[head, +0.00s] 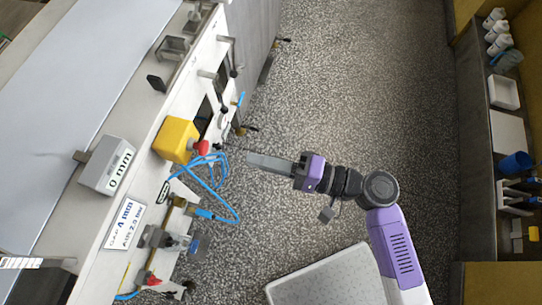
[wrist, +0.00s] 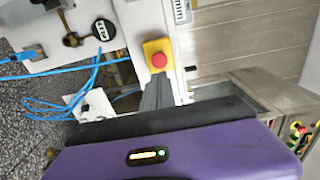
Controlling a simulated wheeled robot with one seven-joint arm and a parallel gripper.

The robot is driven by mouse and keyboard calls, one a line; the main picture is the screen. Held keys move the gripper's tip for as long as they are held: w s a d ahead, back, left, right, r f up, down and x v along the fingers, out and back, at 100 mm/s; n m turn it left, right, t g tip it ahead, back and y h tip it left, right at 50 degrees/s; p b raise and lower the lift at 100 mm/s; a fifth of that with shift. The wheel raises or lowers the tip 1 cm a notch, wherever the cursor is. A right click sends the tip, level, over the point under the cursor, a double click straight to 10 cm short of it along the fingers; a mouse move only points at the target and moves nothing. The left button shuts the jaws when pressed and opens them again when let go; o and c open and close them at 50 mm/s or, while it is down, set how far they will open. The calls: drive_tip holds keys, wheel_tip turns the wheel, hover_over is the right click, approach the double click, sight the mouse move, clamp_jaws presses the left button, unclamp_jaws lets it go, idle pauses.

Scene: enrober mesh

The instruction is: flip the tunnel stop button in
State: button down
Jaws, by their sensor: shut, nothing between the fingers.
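A red mushroom button (head: 202,147) sticks out of a yellow box (head: 174,140) on the side of the white machine. It fits a stop button, but I can read no tunnel label on it. In the wrist view the red button (wrist: 158,60) sits on its yellow box (wrist: 149,47) just beyond my fingertips. My gripper (head: 250,161) is shut and empty, pointing left at the button's side with a visible gap in the head view. In the wrist view the grey fingers (wrist: 156,84) end just below the box. I cannot tell how far in the button is.
Blue hoses (head: 222,180) loop out from the machine below the button. Fittings and a second, smaller red knob (head: 152,280) lie lower along the machine's edge. Handles stick out above. Speckled floor (head: 340,90) is open to the right, up to a shelf bench (head: 480,110).

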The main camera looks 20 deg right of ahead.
sight(206, 148)
drive_tip(key=p+x, duration=0.1)
drive_tip(key=x, duration=0.7)
drive_tip(key=shift+w+a+p, duration=0.1)
drive_tip(key=shift+a+p, duration=0.05)
drive_tip(key=shift+p, duration=0.2)
drive_tip(key=shift+w+a, duration=0.2)
drive_tip(key=shift+a, duration=0.05)
